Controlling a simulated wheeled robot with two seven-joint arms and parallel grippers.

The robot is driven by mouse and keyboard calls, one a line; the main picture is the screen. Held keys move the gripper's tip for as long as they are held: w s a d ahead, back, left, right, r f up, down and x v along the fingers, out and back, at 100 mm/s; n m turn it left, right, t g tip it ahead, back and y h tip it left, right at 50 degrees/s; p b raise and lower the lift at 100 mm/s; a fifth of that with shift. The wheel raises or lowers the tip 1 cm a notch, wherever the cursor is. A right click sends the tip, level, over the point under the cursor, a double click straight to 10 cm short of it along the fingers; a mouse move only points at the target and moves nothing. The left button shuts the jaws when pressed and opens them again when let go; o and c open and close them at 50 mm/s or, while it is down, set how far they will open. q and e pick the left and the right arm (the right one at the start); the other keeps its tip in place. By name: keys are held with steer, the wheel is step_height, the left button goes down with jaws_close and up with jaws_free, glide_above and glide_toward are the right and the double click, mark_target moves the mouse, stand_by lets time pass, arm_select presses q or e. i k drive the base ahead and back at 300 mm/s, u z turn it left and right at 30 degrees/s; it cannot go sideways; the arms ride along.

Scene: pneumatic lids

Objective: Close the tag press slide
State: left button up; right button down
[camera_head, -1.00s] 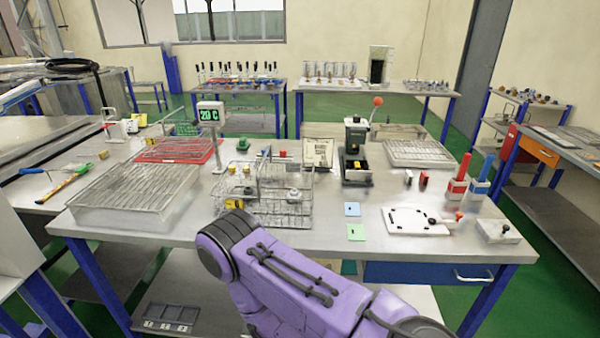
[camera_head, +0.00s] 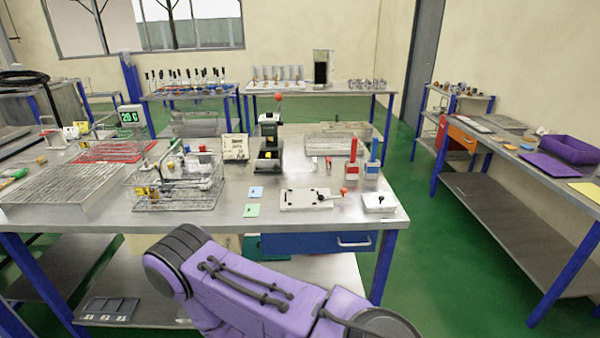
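A black upright press (camera_head: 268,143) with a red ball on its lever stands toward the back of the workbench (camera_head: 325,222), right of centre in the bench's length; a small yellow part shows low at its front. I take this to be the tag press, but its slide is too small to make out. My purple arm crosses the bottom of the view in front of the bench. Neither gripper is in view.
A wire basket (camera_head: 177,203) with bottles, a wire rack (camera_head: 60,187) and a red tray (camera_head: 112,151) fill the bench's left side. Red and blue-handled blocks (camera_head: 352,170) and a white box (camera_head: 380,203) stand at right. Green floor (camera_head: 440,260) is free between this bench and the right one.

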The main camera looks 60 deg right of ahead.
mark_target(274, 163)
steer(key=z, duration=1.4)
